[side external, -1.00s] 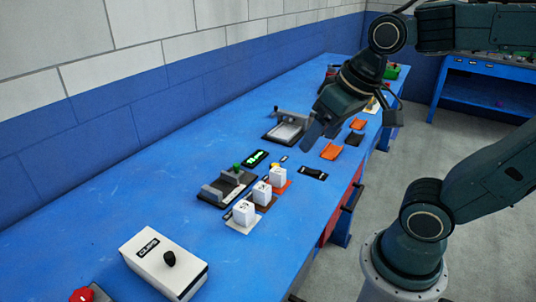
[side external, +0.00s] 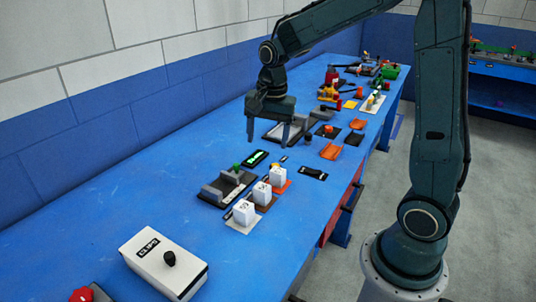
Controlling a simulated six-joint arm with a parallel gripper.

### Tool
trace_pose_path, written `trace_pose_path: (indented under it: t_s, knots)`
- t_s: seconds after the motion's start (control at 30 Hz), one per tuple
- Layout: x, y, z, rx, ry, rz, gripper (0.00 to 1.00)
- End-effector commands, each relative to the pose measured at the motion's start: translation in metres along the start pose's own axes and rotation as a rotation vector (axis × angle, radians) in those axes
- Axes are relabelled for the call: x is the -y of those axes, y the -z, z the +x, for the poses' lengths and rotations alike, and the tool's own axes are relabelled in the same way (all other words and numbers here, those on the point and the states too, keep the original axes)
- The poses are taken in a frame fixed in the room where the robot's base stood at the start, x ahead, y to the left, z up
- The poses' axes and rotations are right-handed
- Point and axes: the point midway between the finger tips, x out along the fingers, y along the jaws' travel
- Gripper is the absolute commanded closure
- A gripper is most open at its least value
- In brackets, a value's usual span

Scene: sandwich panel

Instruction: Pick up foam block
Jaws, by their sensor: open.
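My gripper (side external: 267,138) is open and empty, with its two fingers pointing down above the blue bench, by the grey metal fixture (side external: 293,135). No item can be surely told as the foam block at this size. Three white blocks with dark marks stand in a row on small plates: the nearest block (side external: 243,212), a middle block (side external: 262,194) and a far block (side external: 278,175). They are nearer the camera than my gripper and apart from it. My gripper hides part of the fixture behind it.
A dark fixture with a green knob (side external: 228,186) lies left of the white blocks. A white box with a black knob (side external: 165,262) stands in front. Orange trays (side external: 331,151) lie to the right. Many small items crowd the far end. The bench's left side is clear.

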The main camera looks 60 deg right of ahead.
Motion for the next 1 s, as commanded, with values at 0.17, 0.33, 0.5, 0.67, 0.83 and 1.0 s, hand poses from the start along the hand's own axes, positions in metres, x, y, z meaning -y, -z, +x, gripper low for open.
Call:
trace_pose_path:
  t_s: [0.17, 0.33, 0.5, 0.67, 0.83, 1.0]
  knots:
    - [0.011, 0.021, 0.036, 0.025, -0.055, 0.175, 0.34]
    - [0.017, 0.034, 0.060, 0.035, -0.086, 0.290, 0.34]
    - [0.018, 0.038, 0.069, 0.039, -0.100, 0.337, 0.34]
    - [0.019, 0.039, 0.070, 0.039, -0.100, 0.342, 0.34]
    - [0.018, 0.038, 0.077, 0.039, -0.101, 0.340, 0.34]
    - [0.016, 0.037, 0.095, 0.040, -0.103, 0.339, 0.34]
